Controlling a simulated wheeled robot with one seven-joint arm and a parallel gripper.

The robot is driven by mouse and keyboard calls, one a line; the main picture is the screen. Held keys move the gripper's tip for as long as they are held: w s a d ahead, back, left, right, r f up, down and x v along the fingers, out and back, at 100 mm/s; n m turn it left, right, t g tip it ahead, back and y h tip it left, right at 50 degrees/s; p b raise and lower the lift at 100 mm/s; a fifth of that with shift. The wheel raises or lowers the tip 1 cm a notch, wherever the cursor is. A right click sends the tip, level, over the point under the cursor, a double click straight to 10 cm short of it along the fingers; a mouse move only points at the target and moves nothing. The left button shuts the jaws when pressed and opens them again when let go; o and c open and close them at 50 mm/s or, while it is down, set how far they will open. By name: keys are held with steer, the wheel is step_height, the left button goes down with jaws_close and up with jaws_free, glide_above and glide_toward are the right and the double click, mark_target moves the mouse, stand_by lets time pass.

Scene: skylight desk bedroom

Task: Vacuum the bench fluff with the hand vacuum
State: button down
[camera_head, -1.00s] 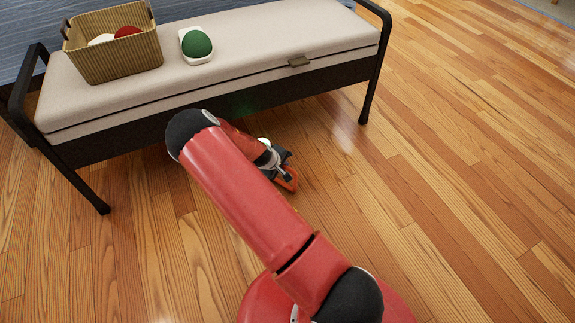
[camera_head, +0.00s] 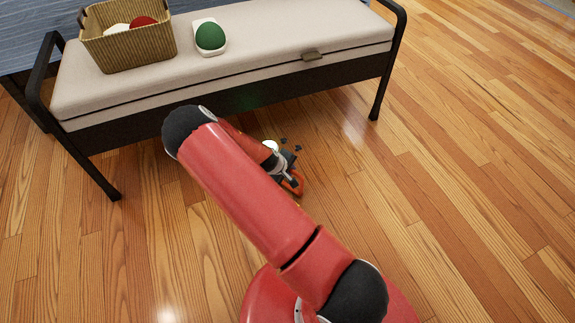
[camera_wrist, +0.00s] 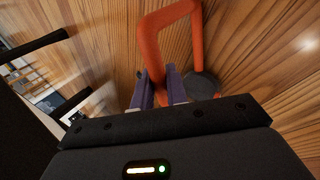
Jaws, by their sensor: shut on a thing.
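The orange hand vacuum (camera_head: 294,185) is in my gripper (camera_head: 288,172), low over the wood floor in front of the bench (camera_head: 250,45). In the wrist view, the vacuum's orange loop handle (camera_wrist: 150,35) passes between the two fingers of my gripper (camera_wrist: 161,85), which are shut on it. A dark round part (camera_wrist: 202,84) shows beside the handle. Small dark bits (camera_head: 284,141) show just past my gripper, near the bench's front; I cannot tell whether they are the fluff. My arm hides part of the floor and bench front.
On the bench's pale cushion stand a wicker basket (camera_head: 130,48) holding a red and a white thing, and a green ball (camera_head: 210,36) on a white dish (camera_head: 211,51). Black bench legs (camera_head: 384,85) reach the floor. The floor (camera_head: 450,180) to the right is clear.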

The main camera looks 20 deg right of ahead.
steer(key=shift+w+d+b, duration=1.55)
steer(key=shift+w+d, duration=0.2)
steer(key=shift+d, duration=7.4)
steer(key=s+d+r+p, duration=0.2)
steer(key=s+d+r, duration=0.1)
steer(key=s, duration=0.3)
steer(key=shift+d, duration=0.55)
steer(key=shift+w+a+r, duration=0.1)
